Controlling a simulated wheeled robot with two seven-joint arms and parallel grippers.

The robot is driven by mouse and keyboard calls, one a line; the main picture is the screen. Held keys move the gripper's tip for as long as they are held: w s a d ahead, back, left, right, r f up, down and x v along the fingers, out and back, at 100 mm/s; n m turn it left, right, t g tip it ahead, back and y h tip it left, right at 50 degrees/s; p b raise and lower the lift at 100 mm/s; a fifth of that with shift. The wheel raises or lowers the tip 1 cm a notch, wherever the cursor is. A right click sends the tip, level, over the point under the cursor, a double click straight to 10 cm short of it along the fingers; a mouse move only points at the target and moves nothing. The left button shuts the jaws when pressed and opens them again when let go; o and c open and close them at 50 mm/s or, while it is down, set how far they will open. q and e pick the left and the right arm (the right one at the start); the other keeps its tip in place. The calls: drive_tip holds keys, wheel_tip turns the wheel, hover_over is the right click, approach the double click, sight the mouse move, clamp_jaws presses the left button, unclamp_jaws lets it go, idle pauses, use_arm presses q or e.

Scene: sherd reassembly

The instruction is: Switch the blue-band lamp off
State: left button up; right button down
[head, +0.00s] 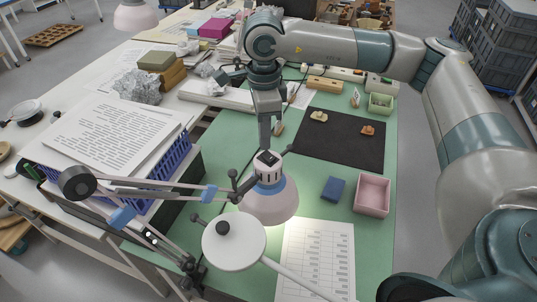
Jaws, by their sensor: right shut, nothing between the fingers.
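The blue-band lamp (270,205) hangs over the green mat at the centre, with a pale pinkish shade, a blue band and a grey ribbed neck. Its jointed arm, with blue bands too, reaches in from the lower left. A dark switch-like part (267,157) sits on top of the lamp head. My right gripper (267,146) points down and is shut and empty, its tips just above or touching that top; I cannot tell which. My left gripper is not in view.
A white round lamp-like head (234,242) with a black knob stands close in front. A black pad (340,145) with sherds, a pink tray (372,196), a blue block (333,189) and a printed sheet (316,255) lie to the right. A blue crate (180,165) with papers stands left.

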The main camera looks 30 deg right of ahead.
sight(274, 157)
idle(0.4)
drive_tip(key=shift+f+b, duration=0.8)
drive_tip(key=shift+f, duration=0.05)
idle(0.4)
drive_tip(key=shift+s+d+f+b, duration=0.25)
drive_tip(key=shift+s+f+b, duration=0.05)
drive_tip(key=shift+f+b, duration=0.3)
drive_tip(key=shift+s+d+f+b, duration=0.2)
drive_tip(key=shift+s+f+b, duration=0.2)
drive_tip(key=shift+b, duration=0.25)
drive_tip(key=shift+s+d+f+b, duration=0.25)
drive_tip(key=shift+f+b, duration=0.35)
drive_tip(key=shift+b, duration=0.05)
idle(0.9)
drive_tip(key=shift+r, duration=0.1)
idle(0.4)
drive_tip(key=shift+w+a+r+p, duration=0.2)
drive_tip(key=shift+r+p, duration=0.25)
drive_tip(key=shift+r, duration=0.6)
drive_tip(key=shift+w+a+r+p, duration=0.15)
drive_tip(key=shift+r+p, duration=0.25)
drive_tip(key=shift+r, duration=0.7)
drive_tip(key=shift+w+a+r+p, duration=0.1)
drive_tip(key=shift+w+r+p, duration=0.25)
drive_tip(key=shift+r, duration=0.7)
drive_tip(key=shift+r+p, duration=0.15)
drive_tip(key=shift+p, duration=0.15)
